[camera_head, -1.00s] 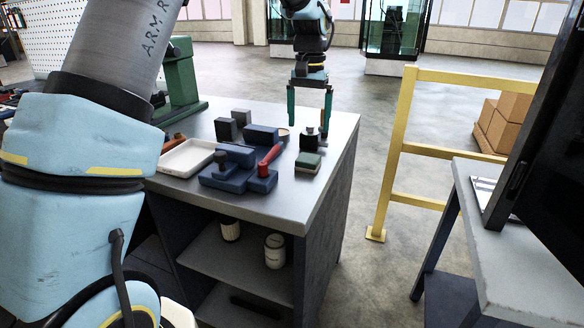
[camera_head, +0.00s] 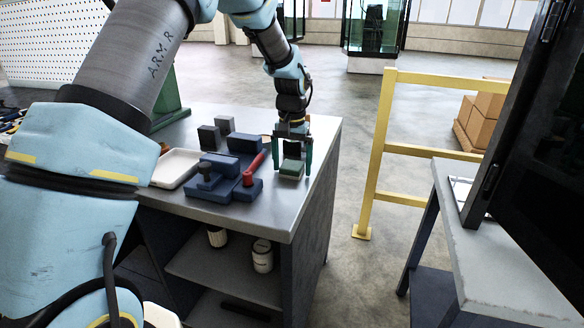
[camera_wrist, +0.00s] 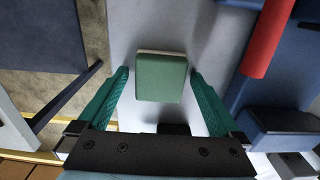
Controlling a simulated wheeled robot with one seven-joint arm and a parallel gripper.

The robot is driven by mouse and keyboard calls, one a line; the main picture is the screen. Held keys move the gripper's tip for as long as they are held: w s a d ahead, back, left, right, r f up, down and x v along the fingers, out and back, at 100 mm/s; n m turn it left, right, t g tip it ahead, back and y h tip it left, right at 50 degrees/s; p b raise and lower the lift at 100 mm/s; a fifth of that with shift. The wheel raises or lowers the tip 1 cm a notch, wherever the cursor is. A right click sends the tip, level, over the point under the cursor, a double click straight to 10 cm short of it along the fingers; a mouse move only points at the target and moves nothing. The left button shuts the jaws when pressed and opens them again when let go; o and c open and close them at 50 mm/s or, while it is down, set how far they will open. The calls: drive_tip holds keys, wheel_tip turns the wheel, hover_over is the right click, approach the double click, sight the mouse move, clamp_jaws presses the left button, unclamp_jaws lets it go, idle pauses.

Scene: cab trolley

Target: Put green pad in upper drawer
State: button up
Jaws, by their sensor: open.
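The green pad (camera_head: 291,168) is a small green block with a pale lower layer, lying near the right edge of the grey tabletop. It also shows in the wrist view (camera_wrist: 161,78), centred between the fingers. My gripper (camera_head: 292,172) is open, its two teal fingers pointing down on either side of the pad. In the wrist view my gripper (camera_wrist: 160,85) shows a gap between each finger and the pad. The upper drawer cannot be made out in these frames; the bench front shows open shelves.
Left of the pad stand a blue vise-like block (camera_head: 222,180) with a red handle (camera_head: 253,167), dark blocks (camera_head: 209,137) and a white tray (camera_head: 175,167). A yellow rail (camera_head: 377,150) and another grey bench (camera_head: 490,260) are at the right.

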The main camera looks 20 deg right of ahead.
drive_tip(key=shift+c, duration=0.2)
drive_tip(key=c, duration=1.4)
